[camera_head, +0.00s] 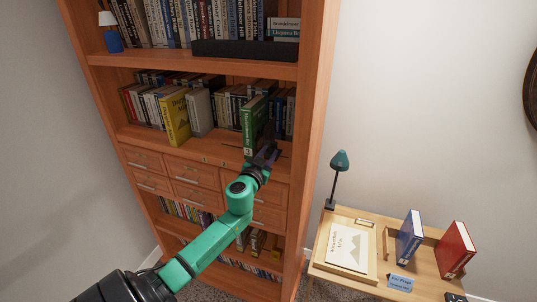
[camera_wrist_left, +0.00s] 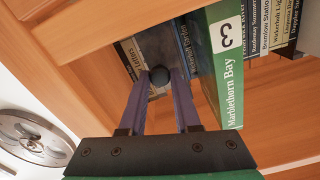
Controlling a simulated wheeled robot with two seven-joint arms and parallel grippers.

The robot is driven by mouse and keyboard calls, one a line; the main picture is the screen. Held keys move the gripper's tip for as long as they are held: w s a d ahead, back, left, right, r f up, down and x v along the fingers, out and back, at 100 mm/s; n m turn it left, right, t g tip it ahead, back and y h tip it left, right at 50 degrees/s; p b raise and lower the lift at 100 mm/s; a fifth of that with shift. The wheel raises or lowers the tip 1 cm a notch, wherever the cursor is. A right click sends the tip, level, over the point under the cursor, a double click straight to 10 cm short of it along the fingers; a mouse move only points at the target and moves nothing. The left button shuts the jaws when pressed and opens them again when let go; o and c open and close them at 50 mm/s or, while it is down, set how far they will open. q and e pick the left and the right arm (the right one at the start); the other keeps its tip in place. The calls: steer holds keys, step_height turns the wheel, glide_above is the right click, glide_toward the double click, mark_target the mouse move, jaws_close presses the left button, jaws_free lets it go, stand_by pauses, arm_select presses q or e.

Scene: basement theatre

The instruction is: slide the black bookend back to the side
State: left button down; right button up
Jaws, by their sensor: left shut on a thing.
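The black bookend (camera_wrist_left: 158,48) stands on the middle open shelf, and its dark upright plate shows in the left wrist view with a round black knob (camera_wrist_left: 159,76) in front. My left gripper (camera_head: 266,153) reaches the shelf's front edge; in the left wrist view its two fingers (camera_wrist_left: 159,88) are shut on the knob. In the head view the gripper partly hides the bookend (camera_head: 266,134). The green book Marblethorn Bay (camera_head: 249,128), labelled 3, stands just left of the bookend, and also shows in the left wrist view (camera_wrist_left: 224,70). My right gripper is not in view.
A yellow book (camera_head: 175,120) and a grey book (camera_head: 199,112) stand further left, with a gap before the green book. More books fill the shelf behind. A side table (camera_head: 380,288) at right holds a lamp (camera_head: 340,162), a blue book (camera_head: 410,238) and a red book (camera_head: 455,250).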

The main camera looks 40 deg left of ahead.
arm_select(q)
steer(key=shift+w+d, duration=0.25)
steer(key=shift+d, duration=0.4)
steer(key=shift+w+d, duration=0.2)
steer(key=shift+d, duration=0.45)
steer(key=c, duration=0.8)
jaws_free()
steer(key=shift+f, duration=0.1)
steer(key=shift+o, duration=0.9)
steer(key=shift+w+a, duration=0.1)
steer(key=b+v, duration=0.3)
steer(key=v, duration=1.1)
steer(key=shift+s, duration=0.25)
